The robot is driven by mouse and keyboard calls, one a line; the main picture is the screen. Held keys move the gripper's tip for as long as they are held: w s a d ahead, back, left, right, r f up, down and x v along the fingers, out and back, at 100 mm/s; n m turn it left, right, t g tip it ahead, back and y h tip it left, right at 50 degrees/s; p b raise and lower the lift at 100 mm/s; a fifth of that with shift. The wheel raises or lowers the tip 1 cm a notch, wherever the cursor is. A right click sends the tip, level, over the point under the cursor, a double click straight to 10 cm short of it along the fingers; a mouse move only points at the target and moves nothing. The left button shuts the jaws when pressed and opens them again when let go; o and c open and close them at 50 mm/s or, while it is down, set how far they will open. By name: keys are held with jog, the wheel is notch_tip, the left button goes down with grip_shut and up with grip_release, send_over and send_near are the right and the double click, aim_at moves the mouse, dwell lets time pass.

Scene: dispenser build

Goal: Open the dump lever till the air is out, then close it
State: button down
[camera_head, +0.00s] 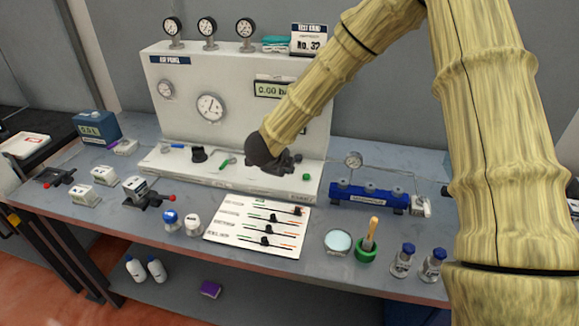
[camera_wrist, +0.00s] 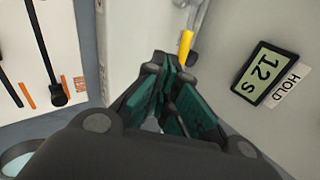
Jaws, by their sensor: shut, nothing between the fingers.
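My gripper (camera_head: 289,163) is at the right part of the white air panel's base (camera_head: 180,170). In the wrist view its dark green-padded fingers (camera_wrist: 170,66) are shut, with nothing held. A lever with a yellow grip (camera_wrist: 186,45) is just beyond the fingertips in the wrist view; I cannot tell if they touch. No label on it is readable, and my arm hides this spot in the head view. A green-handled lever (camera_head: 227,161) is left of my gripper. The panel's display (camera_head: 268,90) reads 0.00, its right end hidden by my arm.
A board with black sliders (camera_head: 232,237) lies in front of the panel. A blue manifold (camera_head: 369,197) with a gauge stands to the right. Cups and bottles line the front right.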

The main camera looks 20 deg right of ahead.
jog(key=b+v, duration=0.2)
jog(key=v, duration=0.6)
jog(key=shift+s+r, duration=0.15)
jog(key=shift+s, duration=0.1)
